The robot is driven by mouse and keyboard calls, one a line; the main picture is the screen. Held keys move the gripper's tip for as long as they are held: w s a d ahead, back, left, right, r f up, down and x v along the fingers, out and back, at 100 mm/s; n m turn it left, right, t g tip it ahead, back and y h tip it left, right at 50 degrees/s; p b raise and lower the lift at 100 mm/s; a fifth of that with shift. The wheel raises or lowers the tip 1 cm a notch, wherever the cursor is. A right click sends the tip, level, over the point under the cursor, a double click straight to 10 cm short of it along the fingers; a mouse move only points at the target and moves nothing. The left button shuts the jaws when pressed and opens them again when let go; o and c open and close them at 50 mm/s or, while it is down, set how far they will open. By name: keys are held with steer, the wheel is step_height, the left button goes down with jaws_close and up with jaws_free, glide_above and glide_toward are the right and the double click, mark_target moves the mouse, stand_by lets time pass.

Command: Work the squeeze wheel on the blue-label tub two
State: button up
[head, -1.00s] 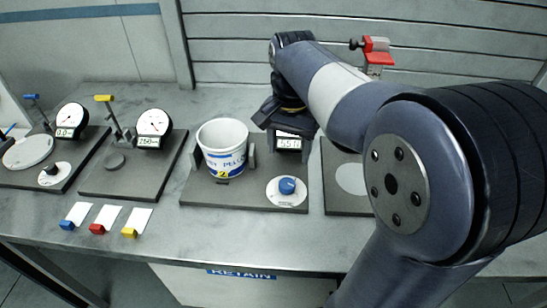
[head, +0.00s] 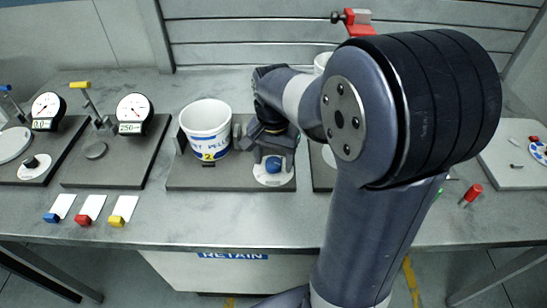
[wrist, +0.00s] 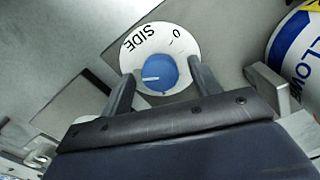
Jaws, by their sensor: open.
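The blue squeeze wheel (head: 273,164) sits on a white dial disc at the front right of a dark base plate (head: 215,184). The white tub (head: 206,125) with a blue label and a yellow patch marked 2 stands upright on the same plate, left of the wheel. My gripper (head: 271,158) is open just above the wheel. In the wrist view the two fingers of my gripper (wrist: 160,85) stand on either side of the blue wheel (wrist: 160,73), apart from it as far as I can see. The disc (wrist: 150,42) reads SIDE and 0. My arm hides the digital display.
Two gauge stations with dials (head: 133,112) stand to the left. Blue, red and yellow clips (head: 83,219) with white cards lie along the front. A red-topped clamp (head: 357,20) is at the back, and a red-handled thing (head: 471,195) stands at the right.

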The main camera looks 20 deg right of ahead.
steer(key=shift+c, duration=0.3)
steer(key=c, duration=0.9)
steer(key=shift+n, duration=0.3)
steer(key=n+p, duration=0.1)
steer(key=n, duration=0.2)
steer(key=shift+r+n, duration=0.15)
steer(key=shift+n, duration=0.15)
steer(key=n+p, duration=0.1)
steer(key=n, duration=0.3)
steer(key=n+p, duration=0.1)
steer(key=n, duration=0.4)
steer(key=shift+n+p, duration=0.4)
steer(key=shift+n, duration=1.9)
